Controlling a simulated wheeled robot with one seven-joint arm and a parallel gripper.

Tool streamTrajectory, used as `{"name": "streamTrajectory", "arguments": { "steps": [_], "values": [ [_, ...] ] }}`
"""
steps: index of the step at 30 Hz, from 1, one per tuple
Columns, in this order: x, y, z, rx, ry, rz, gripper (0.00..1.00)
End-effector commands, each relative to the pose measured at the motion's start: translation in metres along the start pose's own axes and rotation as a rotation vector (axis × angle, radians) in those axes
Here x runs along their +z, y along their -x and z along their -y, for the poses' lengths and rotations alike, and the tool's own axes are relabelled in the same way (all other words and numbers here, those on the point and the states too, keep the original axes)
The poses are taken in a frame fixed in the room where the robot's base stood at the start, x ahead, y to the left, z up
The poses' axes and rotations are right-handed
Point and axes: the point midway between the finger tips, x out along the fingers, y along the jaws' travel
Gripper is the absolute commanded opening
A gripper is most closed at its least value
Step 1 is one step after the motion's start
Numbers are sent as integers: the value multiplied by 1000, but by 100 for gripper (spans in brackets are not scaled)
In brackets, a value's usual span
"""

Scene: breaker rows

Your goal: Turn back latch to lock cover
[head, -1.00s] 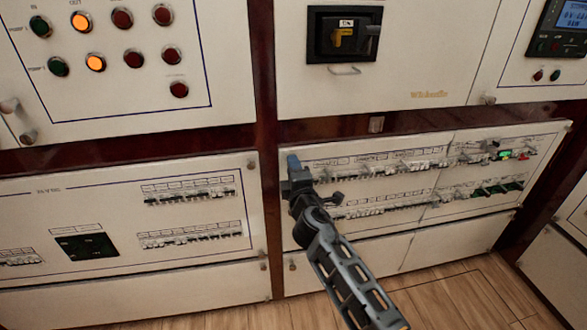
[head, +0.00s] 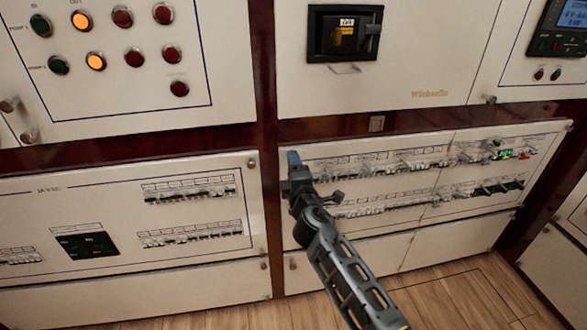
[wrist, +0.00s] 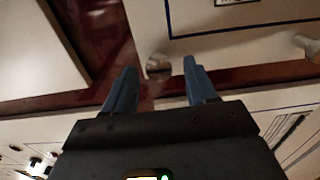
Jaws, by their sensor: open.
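A round metal latch (wrist: 158,66) shows just beyond the fingertips, at a cream panel's corner beside the dark red frame (wrist: 105,45). The fingers do not visibly touch it. Which way the latch is turned is too blurred to tell. A similar latch (head: 251,163) sits on the neighbouring lower left cover (head: 60,285).
Rows of small breakers (head: 380,170) lie right of my gripper. The wooden floor (head: 450,300) in front is clear.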

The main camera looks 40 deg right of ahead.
Motion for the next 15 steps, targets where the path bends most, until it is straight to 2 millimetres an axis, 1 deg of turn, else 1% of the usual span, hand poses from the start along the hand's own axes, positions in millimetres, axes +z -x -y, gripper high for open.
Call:
{"name": "streamTrajectory", "arguments": {
  "steps": [2, 5, 12, 15],
  "values": [
    [0, 2, 0, 0, 0, 0, 57],
    [0, 12, 1, 0, 1, -1, 57],
    [0, 50, 2, -1, 0, -2, 57],
    [0, 64, 2, -1, 1, -1, 57]
  ]
}}
